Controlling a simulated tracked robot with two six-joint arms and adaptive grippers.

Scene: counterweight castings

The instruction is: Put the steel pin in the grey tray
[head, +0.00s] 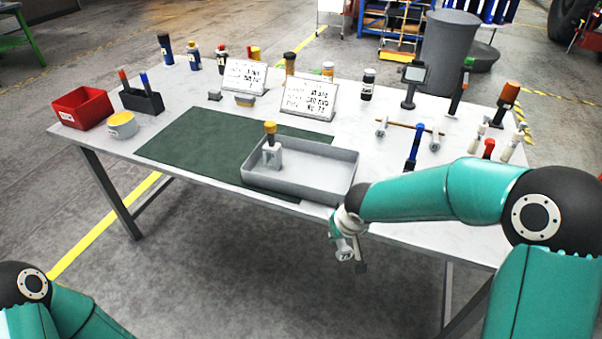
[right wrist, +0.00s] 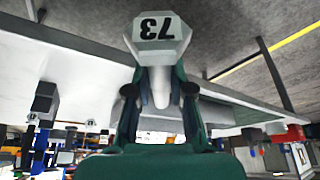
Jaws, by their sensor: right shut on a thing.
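The grey tray (head: 310,193) lies at the table's front edge, partly on a dark green mat. A grey block with a dark, yellow-topped piece (head: 271,145) stands in its left part. My left gripper is out of view.
A red bin (head: 82,108) and yellow-topped tub (head: 122,125) stand at left. Two printed signs (head: 308,97) and several bottles stand at the back. Upright tools (head: 415,147) stand right of the tray. The mat (head: 190,140) left of the tray is clear.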

